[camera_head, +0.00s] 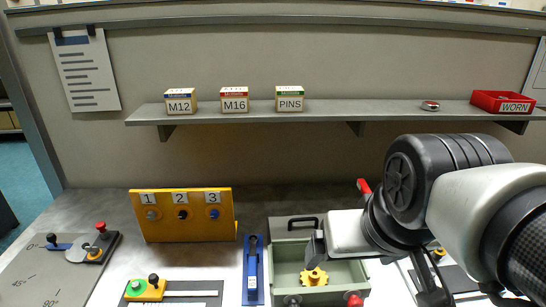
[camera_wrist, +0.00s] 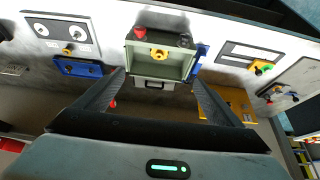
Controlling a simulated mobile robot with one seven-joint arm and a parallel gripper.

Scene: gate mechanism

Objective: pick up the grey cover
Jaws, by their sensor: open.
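The grey cover (camera_head: 279,229) is a flat plate with a black handle, lying just behind the green box (camera_head: 284,262). My arm and gripper hide part of its right side. In the wrist view the cover (camera_wrist: 142,82) shows with its handle between my fingers, some way beyond their tips. The box is open on top, and a yellow gear (camera_head: 313,277) lies inside; the gear also shows in the wrist view (camera_wrist: 158,53). My gripper (camera_head: 318,246) is open and empty, above the box and close to the cover in the head view. I see no contact with the cover.
A blue lever unit (camera_head: 253,272) stands left of the box, and a yellow numbered panel (camera_head: 183,216) stands behind it to the left. A shelf (camera_head: 340,112) with small labelled boxes and a red WORN bin (camera_head: 502,102) runs above the bench.

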